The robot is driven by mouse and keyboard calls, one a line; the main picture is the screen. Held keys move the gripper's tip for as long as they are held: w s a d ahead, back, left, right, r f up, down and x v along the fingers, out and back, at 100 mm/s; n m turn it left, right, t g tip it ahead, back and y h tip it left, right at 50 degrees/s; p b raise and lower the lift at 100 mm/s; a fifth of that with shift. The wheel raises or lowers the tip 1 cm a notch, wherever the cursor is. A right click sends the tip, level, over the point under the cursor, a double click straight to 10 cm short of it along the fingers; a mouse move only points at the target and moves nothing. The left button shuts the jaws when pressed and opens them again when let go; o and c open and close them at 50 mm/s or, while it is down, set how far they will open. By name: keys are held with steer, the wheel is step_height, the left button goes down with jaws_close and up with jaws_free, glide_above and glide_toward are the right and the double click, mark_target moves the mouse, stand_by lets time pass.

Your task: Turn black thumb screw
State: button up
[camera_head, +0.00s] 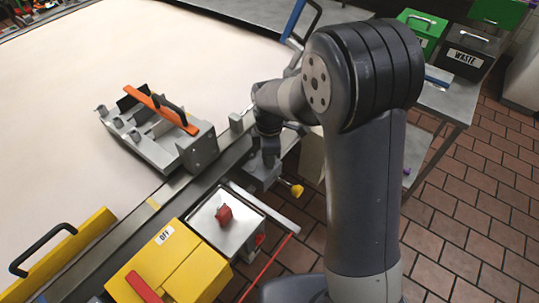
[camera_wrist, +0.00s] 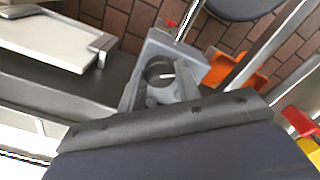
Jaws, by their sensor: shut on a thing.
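My gripper (camera_head: 268,157) points down onto a small grey metal block (camera_head: 262,178) at the near edge of the conveyor-side rail. In the wrist view the grey block (camera_wrist: 135,92) lies just beyond my dark gripper body. A round dark part with a pale mark, which looks like the black thumb screw (camera_wrist: 158,70), shows on the block at the jaws. My gripper is shut on it. The fingertips are small and partly hidden, so its turn angle cannot be told.
A yellow knob (camera_head: 296,190) sticks out beside the block. A steel box with a red knob (camera_head: 224,214) and a yellow box (camera_head: 175,262) stand at the front. A grey fixture with an orange bar (camera_head: 160,110) is on the left.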

steer(key=n, duration=0.5)
steer(key=shift+n, duration=0.3)
stand_by(0.4)
steer(key=o, duration=1)
step_height(320, 180, up, 11)
steer(key=shift+f+b, duration=0.1)
steer(key=shift+b, duration=0.25)
step_height(320, 180, down, 11)
steer(key=shift+r, duration=0.15)
